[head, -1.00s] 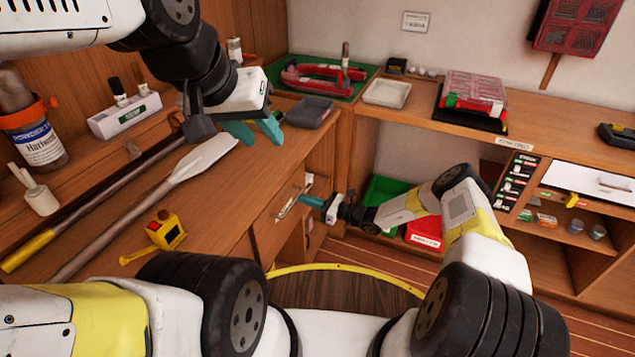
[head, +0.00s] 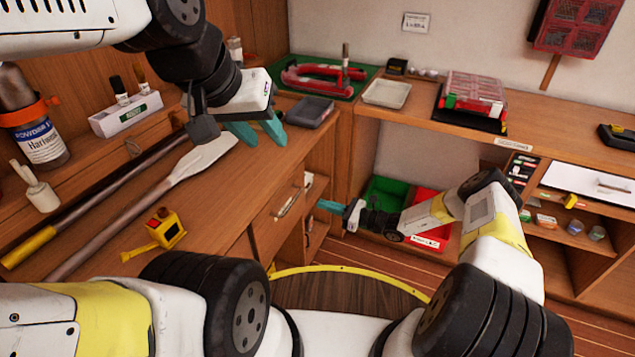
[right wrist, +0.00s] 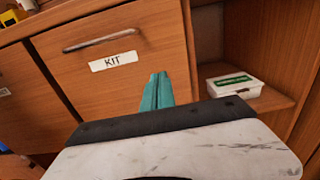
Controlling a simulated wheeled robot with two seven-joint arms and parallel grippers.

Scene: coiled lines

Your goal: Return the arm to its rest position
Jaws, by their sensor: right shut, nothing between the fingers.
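My right gripper (head: 328,206) is low in front of the wooden cabinet, its teal fingers pointing left. It is shut and empty. In the right wrist view the closed teal fingers (right wrist: 157,80) stand in front of a wooden drawer front labelled KIT (right wrist: 85,75) with a metal handle, and no contact with it shows. My left gripper (head: 258,133) hangs over the left bench by the grey tray; its teal fingers are apart with nothing seen between them.
Green (head: 384,193) and red (head: 431,235) bins stand low behind my right forearm. An open shelf with a white box (right wrist: 235,87) is right of the drawer. Floor shows below the bins.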

